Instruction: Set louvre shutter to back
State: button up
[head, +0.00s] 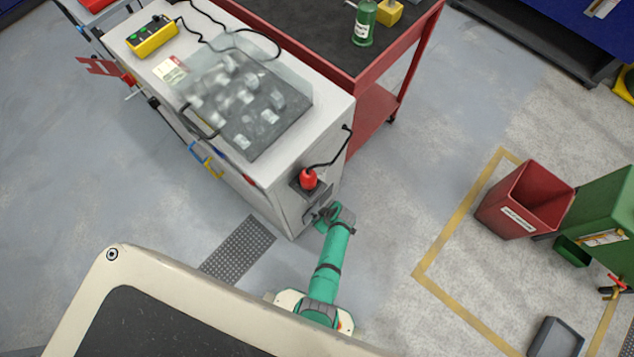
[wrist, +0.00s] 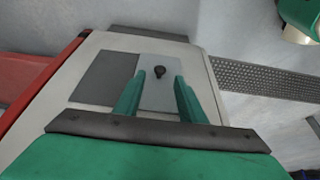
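The shutter appears to be the light grey plate (wrist: 160,95) with a small dark knob (wrist: 159,71) on the cabinet's end face, in the wrist view. A darker grey panel (wrist: 105,80) lies directly to its left. My gripper (wrist: 159,86) is open, its two green fingers apart on either side of the knob, with gaps showing. I cannot tell how deep the fingertips reach. In the head view my gripper (head: 322,213) is at the low end face of the pale cabinet (head: 275,195) and hides most of the shutter there.
A red cart (head: 372,105) adjoins the cabinet. A perforated floor strip (head: 238,248) lies at its foot. A red bin (head: 522,200) stands at the right; floor between is clear.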

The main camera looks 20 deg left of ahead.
aim_at(316, 216)
jog(key=shift+x, duration=2.4)
grip_shut()
